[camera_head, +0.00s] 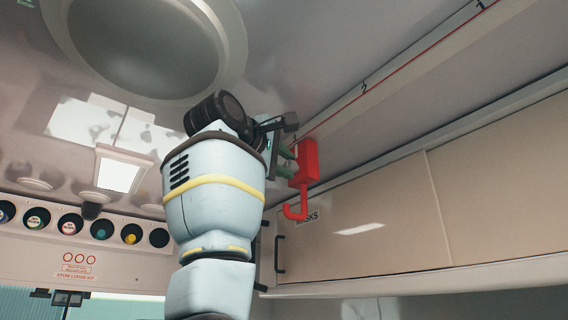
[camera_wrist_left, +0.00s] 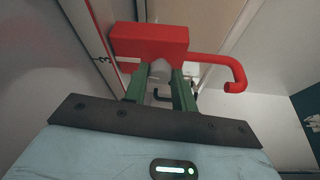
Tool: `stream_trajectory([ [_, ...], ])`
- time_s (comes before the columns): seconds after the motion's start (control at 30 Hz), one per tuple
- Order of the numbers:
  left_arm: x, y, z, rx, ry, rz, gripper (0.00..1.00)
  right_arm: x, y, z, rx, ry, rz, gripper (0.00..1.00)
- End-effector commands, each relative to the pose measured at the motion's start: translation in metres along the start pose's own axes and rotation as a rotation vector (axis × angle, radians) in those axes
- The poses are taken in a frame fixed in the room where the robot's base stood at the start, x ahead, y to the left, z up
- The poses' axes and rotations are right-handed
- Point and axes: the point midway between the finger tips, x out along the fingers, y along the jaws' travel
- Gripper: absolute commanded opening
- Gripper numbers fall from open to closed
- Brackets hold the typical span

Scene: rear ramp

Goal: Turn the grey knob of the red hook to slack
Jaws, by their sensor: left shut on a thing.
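The red hook (camera_head: 309,160) hangs below the ceiling rail, with its curved end pointing down in the head view. In the left wrist view, its red block (camera_wrist_left: 150,41) is straight ahead and its bent arm (camera_wrist_left: 236,76) reaches right. My left gripper (camera_head: 290,161) is at the block's left side in the head view. Its green fingers are shut on the grey knob (camera_wrist_left: 160,70), which shows pale between them under the block. The fingers hide part of the knob, and I cannot read its setting. My right gripper is not in view.
A ceiling rail with a red line (camera_head: 385,84) runs past the hook. Beige overhead cabinets (camera_head: 370,220), one labelled MASKS, stand close below and right of it. A lit ceiling lamp (camera_head: 118,172) and a row of round holders are at the left.

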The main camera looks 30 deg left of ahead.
Motion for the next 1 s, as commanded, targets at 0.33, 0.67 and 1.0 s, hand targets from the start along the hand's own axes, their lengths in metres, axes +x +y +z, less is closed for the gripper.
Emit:
stream_trajectory([
  [0.33, 0.0006, 0.0001, 0.0005, -0.05, -0.002, -0.022, 0.04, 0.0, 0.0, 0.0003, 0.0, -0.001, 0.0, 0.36],
  [0.67, 0.0006, 0.0001, 0.0003, -0.05, -0.002, -0.022, 0.28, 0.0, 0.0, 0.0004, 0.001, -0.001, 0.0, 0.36],
  [1.0, 0.0003, 0.0004, 0.0001, -0.049, -0.001, -0.021, 0.49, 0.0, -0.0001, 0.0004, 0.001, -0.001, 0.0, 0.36],
])
